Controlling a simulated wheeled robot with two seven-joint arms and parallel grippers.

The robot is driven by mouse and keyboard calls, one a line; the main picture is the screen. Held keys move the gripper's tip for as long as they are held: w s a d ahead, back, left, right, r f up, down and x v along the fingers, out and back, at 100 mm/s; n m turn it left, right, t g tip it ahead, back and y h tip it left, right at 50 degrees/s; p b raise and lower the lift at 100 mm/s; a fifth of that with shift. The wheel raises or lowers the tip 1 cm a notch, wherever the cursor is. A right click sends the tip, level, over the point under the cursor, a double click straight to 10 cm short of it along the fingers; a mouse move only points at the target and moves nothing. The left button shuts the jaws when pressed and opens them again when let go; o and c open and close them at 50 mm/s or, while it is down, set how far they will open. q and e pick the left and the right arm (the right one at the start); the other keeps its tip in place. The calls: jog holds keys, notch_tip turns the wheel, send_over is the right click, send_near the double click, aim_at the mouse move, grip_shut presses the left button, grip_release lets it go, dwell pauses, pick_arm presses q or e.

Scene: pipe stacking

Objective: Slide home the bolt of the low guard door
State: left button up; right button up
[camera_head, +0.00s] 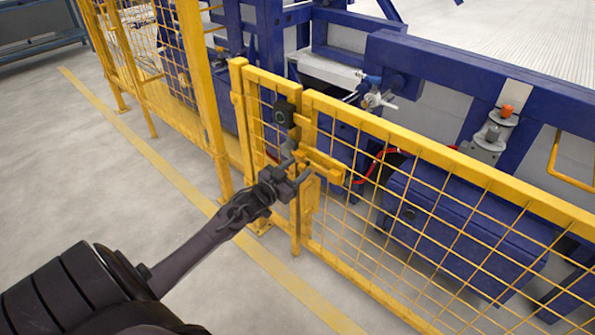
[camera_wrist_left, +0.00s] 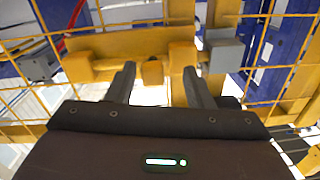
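The low guard door (camera_head: 400,190) is a yellow frame with wire mesh. A yellow bolt assembly (camera_head: 325,166) sits at its upper left, beside the posts; it also shows as a horizontal yellow bar (camera_wrist_left: 130,45) in the left wrist view. A small yellow knob (camera_wrist_left: 152,73) projects below that bar. My left gripper (camera_head: 296,170) is at the bolt, and its two dark fingers (camera_wrist_left: 160,88) stand apart on either side of the knob. I see gaps between knob and fingers. How far the bolt is engaged cannot be told. My right gripper is not in view.
A black box (camera_head: 284,114) is mounted on the fence above my left gripper. A grey block (camera_wrist_left: 223,52) sits beside the bolt bar. Blue machinery (camera_head: 455,225) and a red hose (camera_head: 378,163) are behind the mesh. Clear grey floor (camera_head: 110,170) lies at left.

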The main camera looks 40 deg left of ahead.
pick_arm(q)
jog(key=shift+s+d, duration=0.1)
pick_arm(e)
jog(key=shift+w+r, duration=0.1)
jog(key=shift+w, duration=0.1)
pick_arm(q)
jog(key=shift+s+f, duration=0.1)
jog(key=shift+s, duration=0.2)
jog(key=s+p, duration=0.1)
jog(key=s, duration=0.6)
jog(key=shift+a, duration=0.2)
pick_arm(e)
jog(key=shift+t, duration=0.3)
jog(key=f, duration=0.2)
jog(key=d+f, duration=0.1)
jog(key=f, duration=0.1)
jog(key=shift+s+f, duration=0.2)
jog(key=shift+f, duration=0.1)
